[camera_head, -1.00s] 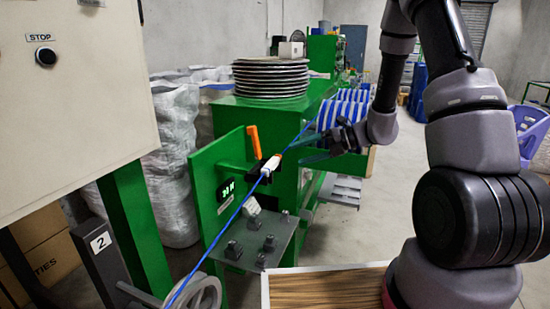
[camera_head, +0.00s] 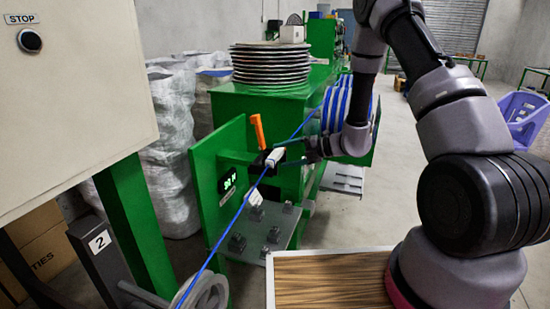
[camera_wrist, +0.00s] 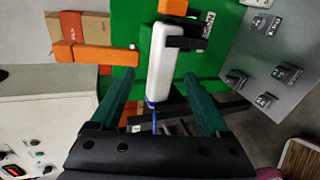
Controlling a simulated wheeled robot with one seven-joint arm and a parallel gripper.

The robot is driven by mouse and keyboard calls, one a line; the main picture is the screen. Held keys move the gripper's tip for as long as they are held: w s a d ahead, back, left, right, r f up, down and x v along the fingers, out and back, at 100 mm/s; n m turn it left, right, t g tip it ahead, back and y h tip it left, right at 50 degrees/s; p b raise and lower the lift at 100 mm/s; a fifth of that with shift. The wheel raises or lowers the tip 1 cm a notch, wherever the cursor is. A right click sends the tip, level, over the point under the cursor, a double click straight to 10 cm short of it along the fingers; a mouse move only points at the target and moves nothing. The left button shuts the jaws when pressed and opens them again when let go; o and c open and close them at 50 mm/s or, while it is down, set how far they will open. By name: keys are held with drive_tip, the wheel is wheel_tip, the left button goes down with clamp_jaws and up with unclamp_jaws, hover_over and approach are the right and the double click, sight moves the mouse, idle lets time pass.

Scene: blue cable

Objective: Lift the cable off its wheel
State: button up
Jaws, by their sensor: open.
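The blue cable (camera_head: 235,214) runs taut from the large blue-and-white spool (camera_head: 338,108) through a white block (camera_head: 274,157) down to the grey wheel (camera_head: 205,292) at the bottom left. The wheel is cut off by the frame's bottom edge. My gripper (camera_head: 287,153) is at the white block, well above the wheel. In the wrist view, my gripper (camera_wrist: 158,74) is open, its two teal fingers on either side of the white block (camera_wrist: 160,65). Whether they touch it I cannot tell. A short piece of cable (camera_wrist: 154,118) shows below the block, between the fingers.
An orange lever (camera_head: 257,132) stands beside the white block on a green panel (camera_head: 208,185) with a display. A post marked 2 (camera_head: 100,245) stands near the wheel. A wood-topped surface (camera_head: 330,280) is at the front.

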drive_tip(key=shift+x, duration=1.1)
clamp_jaws()
